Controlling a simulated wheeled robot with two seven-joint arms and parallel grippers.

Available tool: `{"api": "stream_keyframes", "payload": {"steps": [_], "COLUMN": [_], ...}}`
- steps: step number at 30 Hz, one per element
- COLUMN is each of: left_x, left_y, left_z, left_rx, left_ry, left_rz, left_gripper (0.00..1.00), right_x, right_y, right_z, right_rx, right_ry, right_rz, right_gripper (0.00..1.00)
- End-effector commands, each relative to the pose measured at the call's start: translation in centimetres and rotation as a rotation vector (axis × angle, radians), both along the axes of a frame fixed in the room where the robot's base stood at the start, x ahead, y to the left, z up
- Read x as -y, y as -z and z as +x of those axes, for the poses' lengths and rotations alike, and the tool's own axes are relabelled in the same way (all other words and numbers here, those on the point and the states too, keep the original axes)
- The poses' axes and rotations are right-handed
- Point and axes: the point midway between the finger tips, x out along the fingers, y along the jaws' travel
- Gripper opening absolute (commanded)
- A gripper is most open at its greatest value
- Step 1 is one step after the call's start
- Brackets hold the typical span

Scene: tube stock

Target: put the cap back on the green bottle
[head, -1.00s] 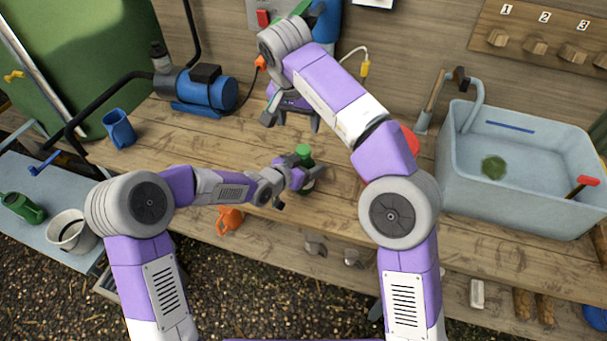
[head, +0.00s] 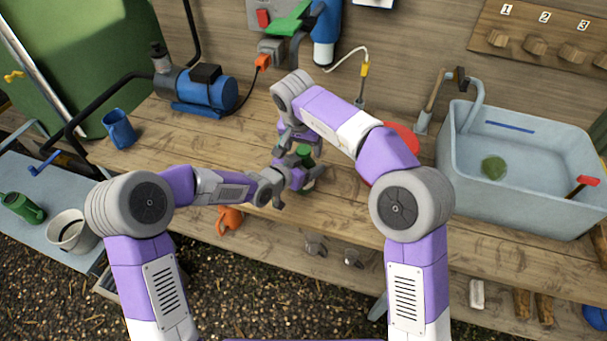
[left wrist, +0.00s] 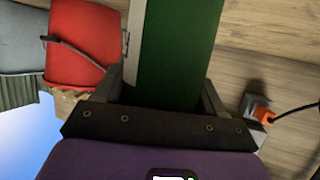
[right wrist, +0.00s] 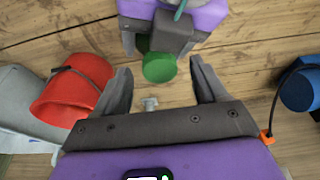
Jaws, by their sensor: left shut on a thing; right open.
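The green bottle (left wrist: 178,50) is between the fingers of my left gripper, which is shut on it. It fills the middle of the left wrist view, with a pale strip along one side. In the head view the green bottle (head: 303,152) shows just above my left gripper (head: 292,178). My right gripper (right wrist: 160,70) is open and empty. Its fingertips frame a round green end in the right wrist view, beside my left gripper; I cannot tell the gap in depth. No separate cap can be made out for certain.
A small grey piece (right wrist: 150,103) lies on the wooden bench (head: 190,140); what it is stays unclear. A red container (right wrist: 72,98) stands to one side. A blue pump (head: 205,92), blue jug (head: 119,130) and pale sink basin (head: 520,190) stand farther off.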

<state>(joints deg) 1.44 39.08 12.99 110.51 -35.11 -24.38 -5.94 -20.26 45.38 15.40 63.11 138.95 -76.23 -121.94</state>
Motion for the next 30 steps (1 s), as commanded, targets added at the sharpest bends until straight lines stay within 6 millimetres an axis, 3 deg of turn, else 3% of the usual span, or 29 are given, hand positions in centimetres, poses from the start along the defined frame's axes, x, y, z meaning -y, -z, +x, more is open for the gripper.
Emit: {"api": "stream_keyframes", "payload": {"steps": [8,22,26,30], "left_x": [0.0,-0.01,-0.01,-0.01], "left_y": [-0.04,-0.04,-0.04,-0.04], "left_z": [0.02,0.02,0.02,0.03], "left_rx": [0.001,0.001,0.001,0.001], "left_ry": [0.0,0.0,-0.001,-0.001], "left_rz": [-0.001,-0.001,0.0,0.0], "left_gripper": [0.0,0.0,0.0,0.0], "right_x": [0.03,0.02,-0.07,-0.2], "right_y": [0.13,0.11,0.13,0.17], "right_z": [0.03,0.02,0.06,0.15], "right_rx": [0.0,0.0,-0.001,-0.002], "right_ry": [0.0,0.0,0.038,0.224], "right_rz": [0.0,0.0,0.001,0.001], "right_gripper": [0.72,0.04,0.03,0.03]}}
